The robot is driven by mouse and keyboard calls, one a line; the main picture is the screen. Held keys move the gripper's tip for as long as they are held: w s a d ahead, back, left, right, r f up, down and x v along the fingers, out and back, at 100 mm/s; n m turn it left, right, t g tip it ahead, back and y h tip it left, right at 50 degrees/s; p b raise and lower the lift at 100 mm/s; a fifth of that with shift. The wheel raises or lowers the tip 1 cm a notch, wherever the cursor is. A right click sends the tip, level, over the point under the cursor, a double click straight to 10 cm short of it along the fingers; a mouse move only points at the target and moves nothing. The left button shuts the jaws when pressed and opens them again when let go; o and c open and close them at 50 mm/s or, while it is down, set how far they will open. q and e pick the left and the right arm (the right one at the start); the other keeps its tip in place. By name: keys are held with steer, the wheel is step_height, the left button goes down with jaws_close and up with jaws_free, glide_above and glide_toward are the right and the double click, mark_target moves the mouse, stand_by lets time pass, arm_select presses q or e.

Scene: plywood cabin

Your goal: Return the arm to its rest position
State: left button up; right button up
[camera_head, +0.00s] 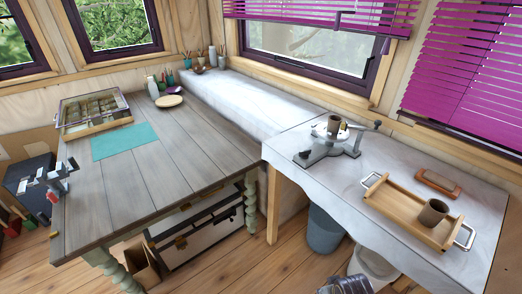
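A dark grey part at the bottom edge, right of centre, looks like the end of my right arm with its gripper (346,285). It is cut off by the frame and hangs low over the floor, in front of the white-covered counter. Its fingers cannot be made out, so I cannot tell whether it is open or shut. No held object shows at it. My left arm and gripper are not in view.
A wooden tray (396,211) with a brown cup (433,212) sits on the white counter (345,197), near a cranked device (331,146) bearing another cup. A grey plank table (142,187) stands left. Buckets (324,231) stand under the counter.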

steer(key=s+d+f+g, duration=0.1)
steer(key=s+f, duration=0.3)
steer(key=f, duration=0.9)
steer(key=s+d+f, duration=0.1)
steer(key=s+f, duration=0.2)
steer(key=f, duration=1)
steer(key=s+d+f, duration=0.3)
steer(key=s+f, duration=0.4)
steer(key=s, duration=0.2)
steer(key=s+d+f, duration=0.3)
steer(key=s+f, duration=0.4)
steer(key=s, duration=0.2)
steer(key=shift+s+f+n+g+h, duration=0.2)
steer(key=shift+n+g+h, duration=0.1)
steer(key=shift+g, duration=0.1)
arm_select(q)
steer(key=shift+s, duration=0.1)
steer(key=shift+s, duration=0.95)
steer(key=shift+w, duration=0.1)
